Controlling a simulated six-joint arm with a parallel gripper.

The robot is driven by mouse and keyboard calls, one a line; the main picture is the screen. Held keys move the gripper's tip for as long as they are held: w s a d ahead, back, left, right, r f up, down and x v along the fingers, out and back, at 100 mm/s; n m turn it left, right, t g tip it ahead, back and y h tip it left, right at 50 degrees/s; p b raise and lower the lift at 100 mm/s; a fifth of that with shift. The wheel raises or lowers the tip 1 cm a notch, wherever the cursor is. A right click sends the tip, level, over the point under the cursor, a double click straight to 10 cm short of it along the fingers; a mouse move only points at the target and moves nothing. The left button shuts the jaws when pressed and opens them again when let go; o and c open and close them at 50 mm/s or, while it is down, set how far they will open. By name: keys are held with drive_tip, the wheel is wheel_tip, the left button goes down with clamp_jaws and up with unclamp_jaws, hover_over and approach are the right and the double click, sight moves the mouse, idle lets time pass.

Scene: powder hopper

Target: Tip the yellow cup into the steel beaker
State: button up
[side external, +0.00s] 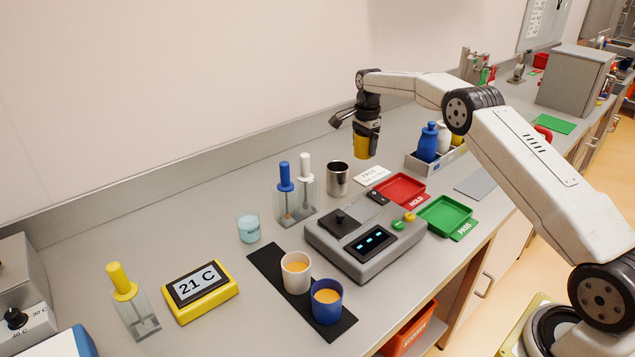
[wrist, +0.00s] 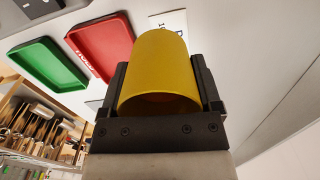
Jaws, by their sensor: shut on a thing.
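The yellow cup (side external: 362,146) hangs in my gripper (side external: 367,128) above the bench, to the right of the steel beaker. In the wrist view the yellow cup (wrist: 161,72) sits between the two black fingers of my gripper (wrist: 160,95), which are shut on its sides. The steel beaker (side external: 338,180) stands upright on the bench behind the grey scale, apart from the cup. The beaker does not show in the wrist view.
A grey scale (side external: 362,245), red tray (side external: 399,189) and green tray (side external: 444,214) stand nearby. A stand with blue and white-handled tools (side external: 297,200) is left of the beaker. White and blue cups (side external: 296,268) rest on a black mat (side external: 266,262). A bottle rack (side external: 432,160) is at right.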

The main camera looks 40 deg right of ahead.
sight(355, 155)
drive_tip(key=shift+d+f+m, duration=0.55)
drive_tip(key=shift+d+f, duration=0.05)
drive_tip(key=shift+d, duration=0.3)
drive_tip(key=shift+d+f+m, duration=0.55)
drive_tip(key=shift+d+f, duration=0.05)
drive_tip(key=shift+d, duration=0.25)
drive_tip(key=shift+a, duration=0.1)
drive_tip(key=shift+w+a+r+g+h, duration=0.15)
drive_tip(key=shift+a+r+h, duration=0.15)
drive_tip(key=shift+a+h, duration=0.45)
drive_tip(key=shift+w+a+r+g+h, duration=0.15)
drive_tip(key=shift+a+r+h, duration=0.2)
drive_tip(key=shift+h, duration=0.7)
drive_tip(key=shift+a+r+h, duration=0.35)
drive_tip(key=shift+a+h, duration=0.4)
drive_tip(key=shift+h, duration=0.35)
drive_tip(key=shift+w+a+r+g+h, duration=0.15)
drive_tip(key=shift+a+r+g+h, duration=0.15)
drive_tip(key=shift+a+h, duration=0.35)
drive_tip(key=shift+a+r+h, duration=0.15)
drive_tip(key=shift+r+h, duration=0.15)
drive_tip(key=shift+h, duration=0.65)
drive_tip(key=shift+a+r+g+h, duration=0.1)
drive_tip(key=shift+r+g+h, duration=0.2)
drive_tip(key=shift+h, duration=0.55)
drive_tip(key=shift+r+g+h, duration=0.2)
drive_tip(key=shift+r+h, duration=0.15)
drive_tip(key=shift+h, duration=0.5)
drive_tip(key=shift+r+h, duration=0.7)
drive_tip(key=shift+r, duration=0.2)
